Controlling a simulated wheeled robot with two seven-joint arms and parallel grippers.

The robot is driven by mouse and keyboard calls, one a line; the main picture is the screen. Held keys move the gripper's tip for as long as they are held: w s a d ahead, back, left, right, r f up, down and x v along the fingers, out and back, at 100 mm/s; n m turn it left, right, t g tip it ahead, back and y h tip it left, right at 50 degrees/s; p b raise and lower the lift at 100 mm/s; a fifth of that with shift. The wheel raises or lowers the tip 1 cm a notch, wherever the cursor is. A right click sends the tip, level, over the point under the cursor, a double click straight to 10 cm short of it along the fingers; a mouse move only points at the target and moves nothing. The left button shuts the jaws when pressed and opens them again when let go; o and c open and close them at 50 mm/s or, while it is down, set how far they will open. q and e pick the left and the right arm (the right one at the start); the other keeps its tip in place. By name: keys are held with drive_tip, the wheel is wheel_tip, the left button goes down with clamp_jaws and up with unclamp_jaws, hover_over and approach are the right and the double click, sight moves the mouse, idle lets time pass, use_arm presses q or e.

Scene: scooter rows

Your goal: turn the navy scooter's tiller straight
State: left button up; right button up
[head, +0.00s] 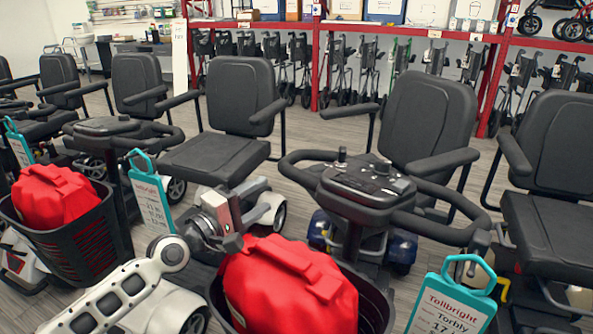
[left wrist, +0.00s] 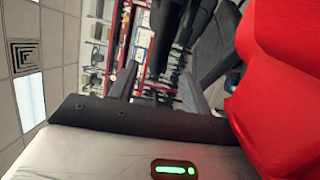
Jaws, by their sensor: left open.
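The navy scooter stands right of centre in the head view, with its dark blue body (head: 402,247) low behind the tiller. Its black tiller (head: 362,184) has a console and a loop handlebar that slants down to the right. A red bag (head: 285,285) in its front basket hides the lower column. My left gripper (head: 230,238) is open and empty, just left of this bag and apart from the handlebar, below its left end. The red bag (left wrist: 285,80) fills the right of the left wrist view. My right gripper is not in view.
Another scooter with a red bag (head: 55,196) in a black basket (head: 82,250) stands left. Teal-framed price tags (head: 152,205) hang near the scooters, one (head: 450,305) at the lower right. A further black seat (head: 555,150) stands close on the right. Red shelving (head: 315,60) lines the back.

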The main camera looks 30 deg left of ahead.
sight(292, 178)
use_arm(q)
drive_tip(key=x, duration=1)
drive_tip(key=shift+w+d, duration=0.15)
drive_tip(key=shift+w, duration=0.25)
drive_tip(key=shift+w+d, duration=0.1)
drive_tip(key=shift+w, duration=0.35)
